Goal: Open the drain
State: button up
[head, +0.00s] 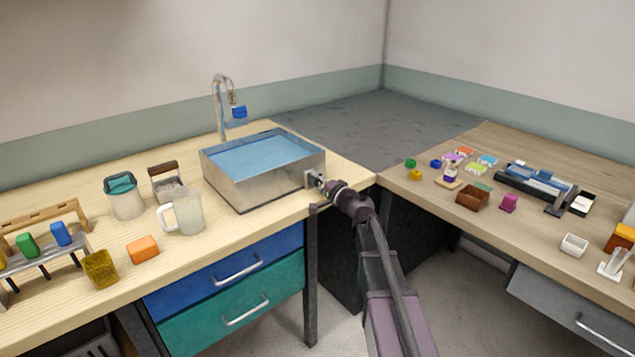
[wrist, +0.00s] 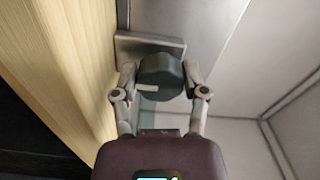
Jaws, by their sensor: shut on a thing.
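The metal sink basin (head: 263,190) stands on the left bench, with blue water (head: 262,155) in it. A dark round drain knob (wrist: 160,76) with a pale mark on its face sits on a grey plate (wrist: 150,46) at the basin's side. In the wrist view my gripper (wrist: 160,80) has one finger on each side of the knob and is shut on it. In the head view my gripper (head: 318,181) is at the basin's right front corner and hides the knob there.
A faucet (head: 219,105) with a blue part rises behind the basin. A white pitcher (head: 187,213), a teal-topped jar (head: 124,199) and an orange block (head: 142,250) stand to the left. The right bench (head: 500,220) holds several small items.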

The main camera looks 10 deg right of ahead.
jog(key=shift+w, duration=0.1)
jog(key=o, duration=1.2)
jog(key=shift+c, duration=0.2)
jog(key=shift+m, duration=0.4)
